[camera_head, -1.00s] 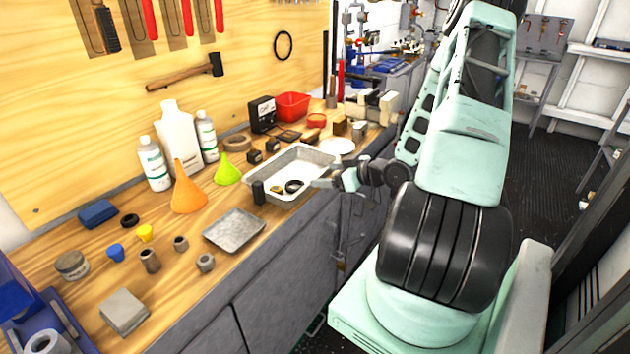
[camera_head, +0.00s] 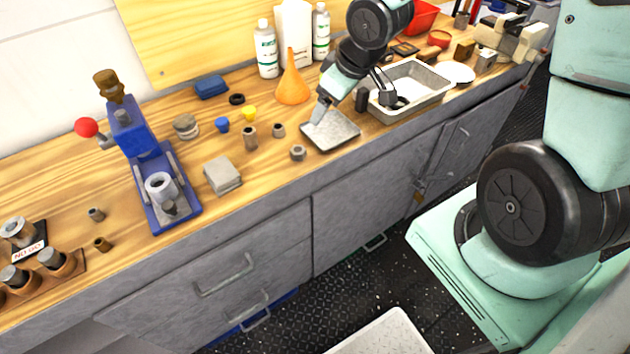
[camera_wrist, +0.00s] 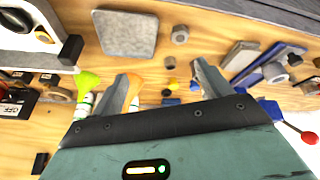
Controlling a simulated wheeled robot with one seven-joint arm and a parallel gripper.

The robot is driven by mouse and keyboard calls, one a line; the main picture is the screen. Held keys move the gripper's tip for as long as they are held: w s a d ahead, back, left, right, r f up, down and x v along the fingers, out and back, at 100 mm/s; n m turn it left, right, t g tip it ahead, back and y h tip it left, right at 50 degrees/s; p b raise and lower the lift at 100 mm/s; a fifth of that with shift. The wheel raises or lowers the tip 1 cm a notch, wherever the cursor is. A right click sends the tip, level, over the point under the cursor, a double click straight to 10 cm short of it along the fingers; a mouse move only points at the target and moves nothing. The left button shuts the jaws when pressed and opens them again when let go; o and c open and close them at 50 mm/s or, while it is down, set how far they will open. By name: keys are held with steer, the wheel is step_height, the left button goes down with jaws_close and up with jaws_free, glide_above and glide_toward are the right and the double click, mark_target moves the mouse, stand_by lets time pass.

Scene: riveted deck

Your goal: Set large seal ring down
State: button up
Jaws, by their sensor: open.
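A dark ring, which looks like the large seal ring (camera_head: 400,103), lies in the white rectangular tray (camera_head: 447,98), partly hidden behind my arm. It also shows at the left edge of the wrist view (camera_wrist: 17,20). My gripper (camera_head: 321,112) is over the bench near the shallow grey metal tray (camera_head: 332,143), left of the white tray. In the wrist view my gripper (camera_wrist: 162,76) has its two fingers spread, with nothing between them. The second finger is hard to make out in the head view.
An orange funnel (camera_head: 292,88) and bottles (camera_head: 267,50) stand behind my gripper. A smaller black ring (camera_head: 237,99), a grey block (camera_head: 222,175) and a blue press (camera_head: 143,150) are to the left. Bare wood lies between the small parts.

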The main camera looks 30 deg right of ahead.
steer(key=s+a+r+n+g, duration=0.1)
steer(key=s+a+r+g, duration=0.1)
steer(key=s+a, duration=0.6)
steer(key=s+a+r+n+g, duration=0.1)
steer(key=s+a+r, duration=0.3)
steer(key=s+a, duration=0.4)
steer(key=s+g, duration=0.1)
steer(key=s, duration=0.4)
steer(key=shift+s+a+r+n+h, duration=0.15)
steer(key=shift+s+r+n+h, duration=0.15)
steer(key=shift+r, duration=0.1)
